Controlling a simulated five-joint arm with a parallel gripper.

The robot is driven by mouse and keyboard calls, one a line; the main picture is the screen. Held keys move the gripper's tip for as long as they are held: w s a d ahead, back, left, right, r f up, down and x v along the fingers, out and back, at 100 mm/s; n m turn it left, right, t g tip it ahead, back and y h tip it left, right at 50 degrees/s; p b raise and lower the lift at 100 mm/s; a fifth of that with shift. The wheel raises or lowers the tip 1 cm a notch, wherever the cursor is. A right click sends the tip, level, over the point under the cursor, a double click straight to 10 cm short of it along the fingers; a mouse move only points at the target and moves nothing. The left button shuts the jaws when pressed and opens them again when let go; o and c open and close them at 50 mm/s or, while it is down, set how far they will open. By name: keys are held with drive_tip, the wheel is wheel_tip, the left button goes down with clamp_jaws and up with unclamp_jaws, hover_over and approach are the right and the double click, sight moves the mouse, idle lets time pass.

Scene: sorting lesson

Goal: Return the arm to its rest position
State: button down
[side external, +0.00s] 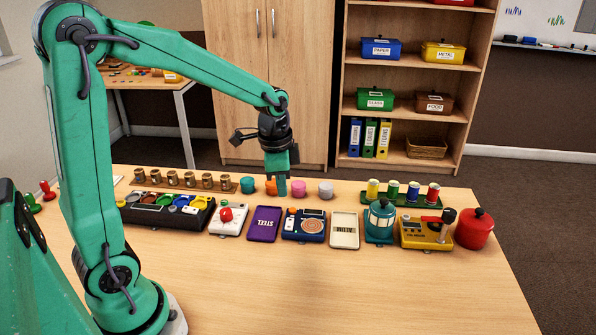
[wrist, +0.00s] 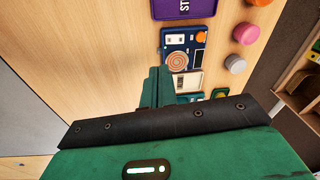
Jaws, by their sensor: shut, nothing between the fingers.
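My green arm reaches over the table (side external: 330,290) from the left. My gripper (side external: 282,192) points down above the back of the row of devices, near the orange and pink round pieces. Its fingers are together with nothing between them. In the wrist view my gripper (wrist: 155,88) shows as a shut green pair of fingers, over the blue device and the pale ALUM plate. The fingers hide part of that plate in the wrist view.
Below my gripper are the blue device (side external: 303,226), the purple STEEL plate (side external: 265,224) and the pale plate (side external: 344,230). A teal lantern-like device (side external: 379,222), yellow device (side external: 425,233) and red pot (side external: 474,229) stand right. The front of the table is clear.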

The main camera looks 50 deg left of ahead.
drive_tip(key=s+d+r+n+t, duration=0.2)
drive_tip(key=s+r+n, duration=0.1)
drive_tip(key=s, duration=0.4)
drive_tip(key=s+d+r+n+t, duration=0.2)
drive_tip(key=s+r+n, duration=0.2)
drive_tip(key=s+r, duration=0.2)
drive_tip(key=shift+s+d, duration=0.2)
drive_tip(key=shift+s, duration=0.8)
